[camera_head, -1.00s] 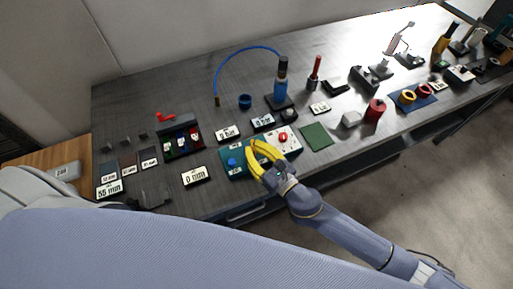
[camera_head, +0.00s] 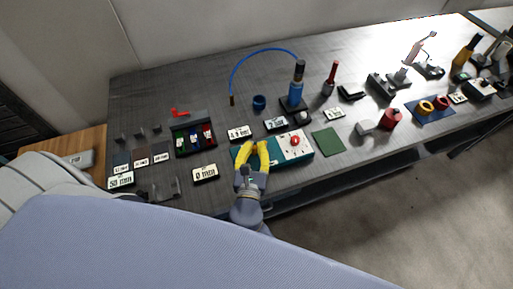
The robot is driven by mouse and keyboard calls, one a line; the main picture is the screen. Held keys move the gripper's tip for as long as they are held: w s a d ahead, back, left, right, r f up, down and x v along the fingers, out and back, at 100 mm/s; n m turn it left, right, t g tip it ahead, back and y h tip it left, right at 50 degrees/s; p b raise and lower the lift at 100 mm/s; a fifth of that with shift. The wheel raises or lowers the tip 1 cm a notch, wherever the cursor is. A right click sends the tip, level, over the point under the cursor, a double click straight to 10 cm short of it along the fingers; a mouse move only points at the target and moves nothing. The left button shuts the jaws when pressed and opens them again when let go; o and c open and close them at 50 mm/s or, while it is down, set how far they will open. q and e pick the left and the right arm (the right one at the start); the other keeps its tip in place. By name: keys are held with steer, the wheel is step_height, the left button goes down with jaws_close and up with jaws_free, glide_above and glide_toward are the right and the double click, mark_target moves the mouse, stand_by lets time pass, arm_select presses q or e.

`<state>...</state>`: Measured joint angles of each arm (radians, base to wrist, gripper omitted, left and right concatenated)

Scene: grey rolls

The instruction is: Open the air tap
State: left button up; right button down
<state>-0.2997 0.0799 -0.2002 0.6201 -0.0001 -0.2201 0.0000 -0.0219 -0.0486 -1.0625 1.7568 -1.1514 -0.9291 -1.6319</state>
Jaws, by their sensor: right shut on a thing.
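A teal panel (camera_head: 276,157) lies near the front edge of the workbench, with a white section carrying a red knob (camera_head: 295,140) on its right. My right gripper (camera_head: 252,147), with yellow fingers, reaches down onto the left part of this panel. It is shut around the spot of the blue tap knob, which the fingers hide. A small display (camera_head: 239,134) behind the gripper seems to read 4.9 bar, and another display (camera_head: 275,124) to its right shows a reading that is hard to make out. My left gripper is not in view.
A blue cylinder on a dark stand (camera_head: 296,95), with a blue hose (camera_head: 262,52), stands behind the panel. A 0 mm display (camera_head: 205,172) lies left of the gripper. A green mat (camera_head: 328,142) and red cylinder (camera_head: 391,118) lie to the right.

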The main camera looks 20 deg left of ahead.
steer(key=shift+a+f+h, duration=0.1)
steer(key=shift+h, duration=0.2)
steer(key=c, duration=1.4)
jaws_free()
steer(key=shift+y, duration=0.4)
